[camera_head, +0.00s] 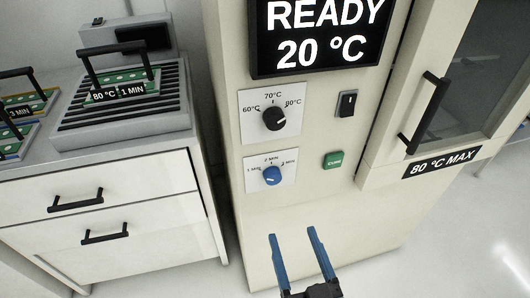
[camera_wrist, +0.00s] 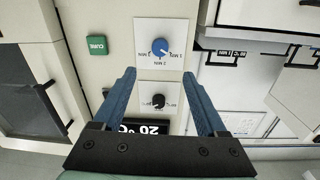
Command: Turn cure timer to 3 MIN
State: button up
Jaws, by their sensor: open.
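The cure timer is a blue knob (camera_head: 271,176) on a white plate marked 1, 2 and 3 MIN, low on the oven front. In the wrist view the knob (camera_wrist: 160,47) appears upside down, and its pale mark seems to point toward 1 MIN. My gripper (camera_head: 291,235) has two blue fingers, open and empty, below the knob in the head view. In the wrist view the fingertips of my gripper (camera_wrist: 159,74) are apart, with the timer plate beyond them. Nothing touches the knob.
A black temperature knob (camera_head: 274,119) sits above the timer. A green CURE button (camera_head: 333,160) and a black switch (camera_head: 346,103) are to the right. The display (camera_head: 320,38) reads READY 20 °C. The door handle (camera_head: 424,112) sticks out at right. A drawer cabinet (camera_head: 105,205) stands at left.

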aim_at(274, 180)
jog(key=p+x, duration=0.2)
jog(key=x, duration=1.1)
jog(key=shift+p, duration=0.4)
jog(key=shift+s, duration=0.1)
grip_shut()
